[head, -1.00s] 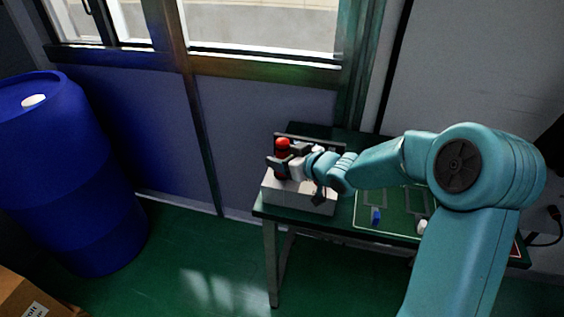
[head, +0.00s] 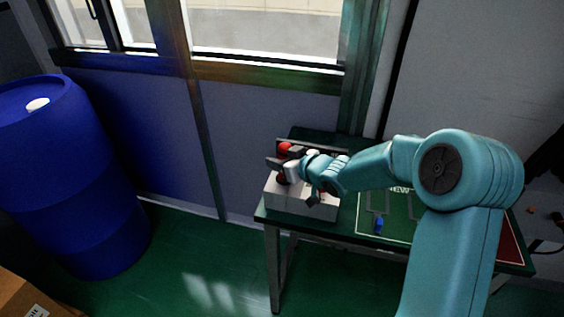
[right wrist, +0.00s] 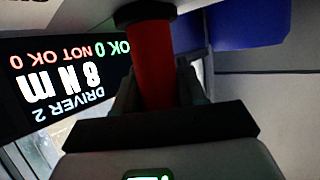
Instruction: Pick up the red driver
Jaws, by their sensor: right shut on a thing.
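The red driver (head: 285,147) is at the left end of the table, above a white box. My right gripper (head: 278,164) is around it and shut on it, with red showing above and below the jaws. In the right wrist view the driver's red body (right wrist: 152,65) stands between the two dark fingers, under a black collar. The gripper hides the driver's middle in the head view. I cannot tell whether the driver touches the box. My left gripper is not in view.
The white box (head: 300,202) stands on the green table (head: 273,218). A small blue object (head: 379,225) lies on a marked board (head: 395,224). A display (right wrist: 75,85) reading "DRIVER 2" is beside the driver. A blue barrel (head: 65,180) stands left, with free floor between.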

